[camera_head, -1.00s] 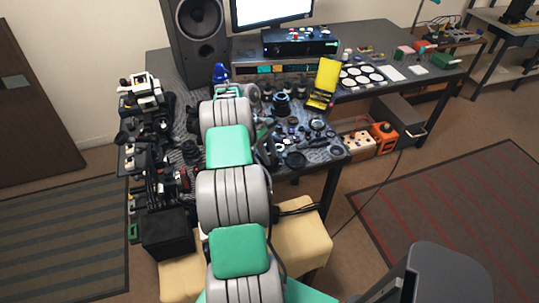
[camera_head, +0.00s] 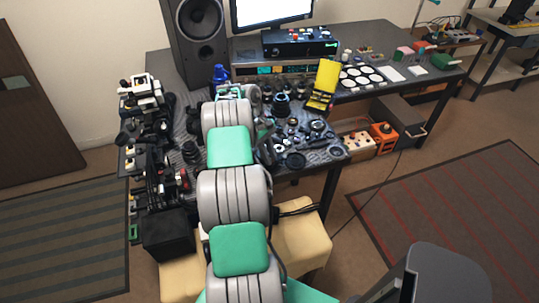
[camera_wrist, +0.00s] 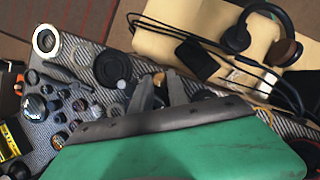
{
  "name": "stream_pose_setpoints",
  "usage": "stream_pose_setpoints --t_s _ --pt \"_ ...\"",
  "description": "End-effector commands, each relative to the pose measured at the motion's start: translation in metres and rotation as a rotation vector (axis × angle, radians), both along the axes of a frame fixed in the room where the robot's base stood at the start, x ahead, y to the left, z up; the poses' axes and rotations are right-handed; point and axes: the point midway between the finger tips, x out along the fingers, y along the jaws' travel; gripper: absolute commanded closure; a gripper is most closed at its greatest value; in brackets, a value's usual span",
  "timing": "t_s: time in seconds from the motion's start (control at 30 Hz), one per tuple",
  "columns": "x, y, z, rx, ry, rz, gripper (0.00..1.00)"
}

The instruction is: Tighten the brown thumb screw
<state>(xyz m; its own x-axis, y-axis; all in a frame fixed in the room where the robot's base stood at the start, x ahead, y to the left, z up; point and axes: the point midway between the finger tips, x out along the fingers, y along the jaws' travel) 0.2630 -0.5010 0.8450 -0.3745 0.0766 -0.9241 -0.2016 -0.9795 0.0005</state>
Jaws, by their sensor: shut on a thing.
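In the wrist view my gripper (camera_wrist: 160,84) shows two dark grey fingers with a small brown thing between their tips. It looks like the brown thumb screw (camera_wrist: 160,77), and the fingers are shut on it. Only a little of it shows, and I cannot tell how deep it sits or how its thread stands. In the head view my own arm hides the fingertips and the screw.
A black round lens part (camera_wrist: 109,67) lies close to the fingers on the patterned mat (camera_wrist: 88,45). Several lens parts and rings crowd around. Headphones (camera_wrist: 237,38) and cables lie on a beige surface (camera_wrist: 165,18). A yellow case (camera_head: 324,80) stands open on the desk.

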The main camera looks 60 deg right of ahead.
Motion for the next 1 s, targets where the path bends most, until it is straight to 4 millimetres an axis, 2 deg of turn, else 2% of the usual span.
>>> stream_pose_setpoints --t_s 0.27,1.0 --pt "-0.001 -0.001 0.003 0.003 0.000 -0.182 1.00" --pt "-0.005 -0.006 -0.011 0.000 -0.003 -0.880 1.00"
